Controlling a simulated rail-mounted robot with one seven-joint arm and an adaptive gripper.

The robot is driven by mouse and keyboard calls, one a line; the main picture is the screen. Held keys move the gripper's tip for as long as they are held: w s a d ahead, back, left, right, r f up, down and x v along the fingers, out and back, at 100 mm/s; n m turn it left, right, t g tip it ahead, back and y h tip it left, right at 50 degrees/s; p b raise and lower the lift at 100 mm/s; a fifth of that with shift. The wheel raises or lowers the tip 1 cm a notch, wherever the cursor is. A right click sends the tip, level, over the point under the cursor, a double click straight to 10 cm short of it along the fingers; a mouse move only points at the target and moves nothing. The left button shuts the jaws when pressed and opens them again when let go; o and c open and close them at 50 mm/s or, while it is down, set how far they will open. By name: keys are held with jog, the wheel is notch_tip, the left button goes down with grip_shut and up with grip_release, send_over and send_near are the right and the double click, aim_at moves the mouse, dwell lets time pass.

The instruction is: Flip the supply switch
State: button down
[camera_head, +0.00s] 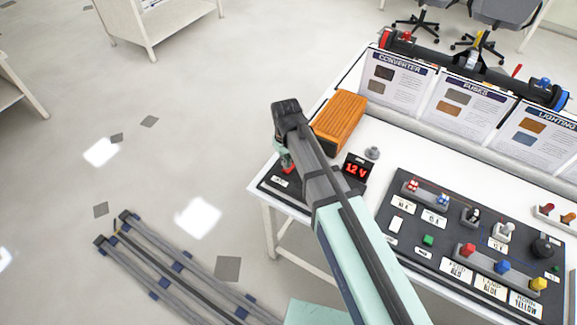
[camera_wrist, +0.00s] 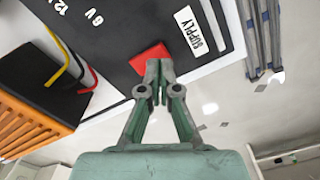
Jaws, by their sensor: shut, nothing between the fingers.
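The supply switch is a red rocker (camera_wrist: 148,57) on a black panel (camera_wrist: 105,28), beside a white label reading SUPPLY (camera_wrist: 194,30) in the wrist view. My gripper (camera_wrist: 159,66) is shut with nothing between its fingers. Its tips overlap the lower right edge of the red switch in that view; I cannot tell whether they touch it. In the head view my gripper (camera_head: 287,160) is over the left end of the bench, mostly hidden by my arm, and only a bit of red shows by it.
An orange ribbed box (camera_head: 340,121) stands behind the panel, with a red 12 V display (camera_head: 356,170) close by. A larger black control panel (camera_head: 455,232) with coloured knobs lies to the right. Information boards (camera_head: 465,107) line the back.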

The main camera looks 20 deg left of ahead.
jog(key=shift+f+b, duration=0.6)
jog(key=shift+f, duration=0.6)
dwell(0.9)
jog(key=shift+r, duration=0.1)
jog(key=shift+r+p, duration=2.3)
jog(key=shift+r, duration=1.15)
